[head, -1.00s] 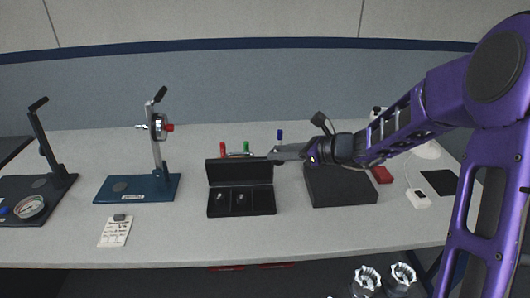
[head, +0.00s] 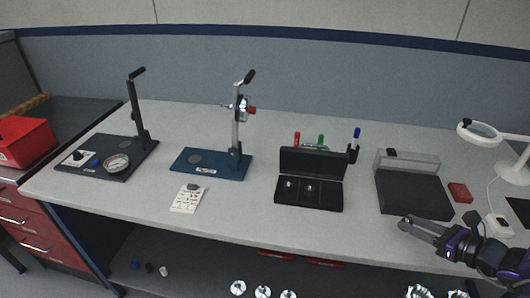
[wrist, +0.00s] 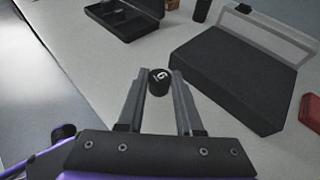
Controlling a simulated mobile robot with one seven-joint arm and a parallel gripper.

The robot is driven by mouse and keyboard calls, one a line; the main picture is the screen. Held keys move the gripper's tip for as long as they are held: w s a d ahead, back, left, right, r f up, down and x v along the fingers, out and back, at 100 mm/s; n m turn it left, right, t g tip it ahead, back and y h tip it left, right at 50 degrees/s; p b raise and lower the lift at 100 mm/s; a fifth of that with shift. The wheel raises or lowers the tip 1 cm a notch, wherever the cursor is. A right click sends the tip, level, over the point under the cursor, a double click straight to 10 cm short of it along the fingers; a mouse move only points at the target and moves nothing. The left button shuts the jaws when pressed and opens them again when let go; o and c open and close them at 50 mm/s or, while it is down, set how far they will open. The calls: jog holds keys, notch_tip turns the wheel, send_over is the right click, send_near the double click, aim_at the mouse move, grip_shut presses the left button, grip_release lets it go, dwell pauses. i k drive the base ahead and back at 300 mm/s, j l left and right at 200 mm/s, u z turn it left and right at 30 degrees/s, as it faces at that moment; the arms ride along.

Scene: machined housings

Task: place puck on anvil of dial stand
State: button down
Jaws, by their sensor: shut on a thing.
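My gripper (head: 408,222) is by the front edge of the table at the right. In the wrist view its fingers (wrist: 158,92) are shut on a small black round puck (wrist: 158,77) with a pale G-like mark on its end. The dial stand (head: 238,135) has a blue base and an upright column carrying a dial gauge (head: 244,108), seen edge-on. The gripper is well to the right of the stand.
An open black case (head: 309,202) with small pieces inside stands between stand and gripper. A dark block with a grey frame (head: 410,192) is just behind the gripper. A second, dark stand (head: 139,118) with a loose dial is at left. A white card (head: 187,202) lies before the blue stand.

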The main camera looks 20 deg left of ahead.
aim_at(194, 158)
jog(key=j+u, duration=0.4)
jog(key=j, duration=0.65)
jog(key=j+u, duration=0.4)
jog(key=j, duration=0.65)
jog(key=i, duration=0.05)
